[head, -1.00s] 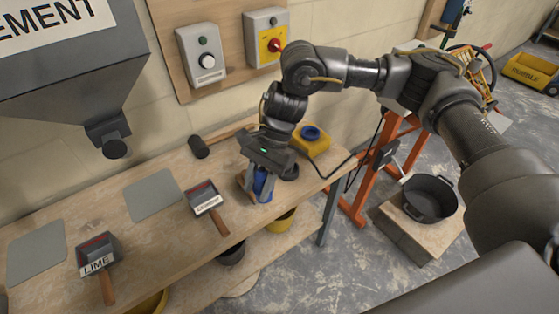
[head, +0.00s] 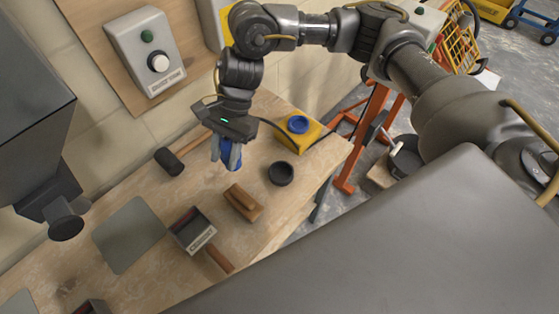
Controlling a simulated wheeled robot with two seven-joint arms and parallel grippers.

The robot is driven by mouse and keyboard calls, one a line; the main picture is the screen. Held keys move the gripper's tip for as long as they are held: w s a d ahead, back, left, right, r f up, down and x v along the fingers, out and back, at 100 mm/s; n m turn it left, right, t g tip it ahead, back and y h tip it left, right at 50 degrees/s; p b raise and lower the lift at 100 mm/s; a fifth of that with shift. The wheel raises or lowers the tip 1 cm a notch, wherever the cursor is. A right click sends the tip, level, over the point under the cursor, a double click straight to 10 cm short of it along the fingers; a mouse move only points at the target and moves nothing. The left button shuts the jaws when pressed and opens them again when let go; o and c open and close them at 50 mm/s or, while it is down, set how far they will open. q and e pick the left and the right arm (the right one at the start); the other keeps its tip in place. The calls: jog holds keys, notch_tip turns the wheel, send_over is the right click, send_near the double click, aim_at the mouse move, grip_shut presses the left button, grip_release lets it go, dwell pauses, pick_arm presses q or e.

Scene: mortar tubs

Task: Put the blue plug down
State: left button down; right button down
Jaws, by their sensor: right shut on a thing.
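My right gripper (head: 228,155) points down over the bench, its fingers closed on the blue plug (head: 234,157). Only part of the plug shows between and below the fingers. It looks upright. I cannot tell whether its lower end touches the bench top or hangs just above it. The wooden bench (head: 160,268) below is bare around it.
Right of the plug are a black ring-shaped cup (head: 281,173) and a yellow box (head: 288,142) with a blue round top. A wooden float (head: 243,203) and a scoop (head: 190,230) lie nearer. A mallet (head: 170,161) and grey mat (head: 127,236) are left.

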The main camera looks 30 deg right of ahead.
jog(key=s+d+f+m+t+p, duration=0.2)
jog(key=s+d+m+t+p, duration=0.2)
jog(key=s+d+m, duration=0.3)
jog(key=s+d+f+m+t+p, duration=0.1)
jog(key=s+d+m+t+p, duration=0.2)
jog(key=s+d+m+p, duration=0.5)
jog(key=w+a+n+g+b, duration=0.1)
jog(key=w+a+n+b, duration=0.4)
jog(key=a, duration=0.3)
jog(key=shift+m+y, duration=0.3)
jog(key=shift+y, duration=0.1)
jog(key=w+d+f+b, duration=0.2)
jog(key=w+f+b, duration=0.1)
jog(key=f+b, duration=0.1)
jog(key=w+d+f+b, duration=0.2)
jog(key=w+f+b, duration=0.2)
jog(key=w+d+f+b, duration=0.2)
jog(key=w+f+b, duration=0.2)
jog(key=shift+d+f, duration=0.15)
jog(key=shift+f, duration=0.35)
